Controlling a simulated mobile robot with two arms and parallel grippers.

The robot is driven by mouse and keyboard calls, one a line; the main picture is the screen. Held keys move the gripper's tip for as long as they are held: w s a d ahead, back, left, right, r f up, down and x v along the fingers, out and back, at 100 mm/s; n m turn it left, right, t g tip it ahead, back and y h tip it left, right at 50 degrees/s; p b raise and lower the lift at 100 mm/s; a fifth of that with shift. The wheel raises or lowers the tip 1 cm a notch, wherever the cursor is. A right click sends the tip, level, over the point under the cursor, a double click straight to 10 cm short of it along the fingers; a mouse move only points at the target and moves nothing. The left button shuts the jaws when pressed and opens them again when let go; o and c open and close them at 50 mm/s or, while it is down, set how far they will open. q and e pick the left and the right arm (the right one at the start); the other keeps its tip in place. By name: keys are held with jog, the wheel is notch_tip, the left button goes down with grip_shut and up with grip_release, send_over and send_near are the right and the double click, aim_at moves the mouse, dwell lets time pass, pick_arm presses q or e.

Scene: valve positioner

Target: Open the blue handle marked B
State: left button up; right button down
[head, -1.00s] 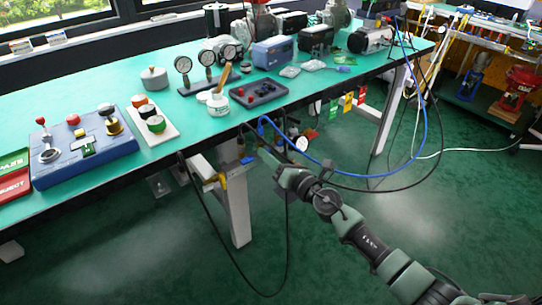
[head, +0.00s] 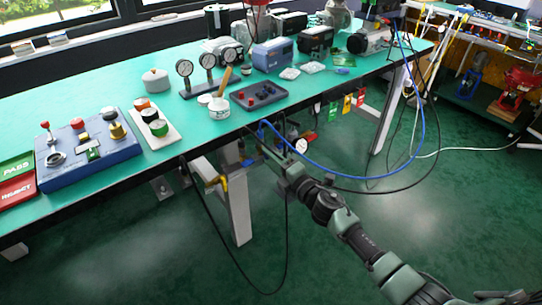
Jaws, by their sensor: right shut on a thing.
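A small blue handle (head: 248,162) shows below the front edge of the bench, beside a grey bench leg. Its letter is too small to read. My right gripper (head: 264,150) reaches in from the lower right to just under the bench edge, close to the blue handle. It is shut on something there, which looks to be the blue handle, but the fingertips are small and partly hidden. A yellow part (head: 222,183) sits to the left of it and a red part (head: 311,135) to the right. My left gripper is not in view.
The green bench top (head: 75,115) carries a blue control box (head: 95,158), gauges (head: 207,62) and a dark tray (head: 259,96). A blue hose (head: 345,172) and black cables hang near my right arm. The floor in front is clear.

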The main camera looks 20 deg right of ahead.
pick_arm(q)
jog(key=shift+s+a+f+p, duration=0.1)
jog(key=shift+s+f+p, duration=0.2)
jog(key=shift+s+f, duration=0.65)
pick_arm(e)
jog(key=shift+m, duration=0.9)
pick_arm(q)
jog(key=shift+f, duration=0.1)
pick_arm(e)
jog(key=c, duration=1.2)
grip_release()
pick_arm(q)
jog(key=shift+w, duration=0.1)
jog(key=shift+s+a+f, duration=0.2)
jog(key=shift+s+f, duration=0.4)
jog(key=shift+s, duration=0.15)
pick_arm(e)
jog(key=v, duration=0.7)
jog(key=shift+s+d, duration=0.2)
jog(key=shift+s, duration=0.15)
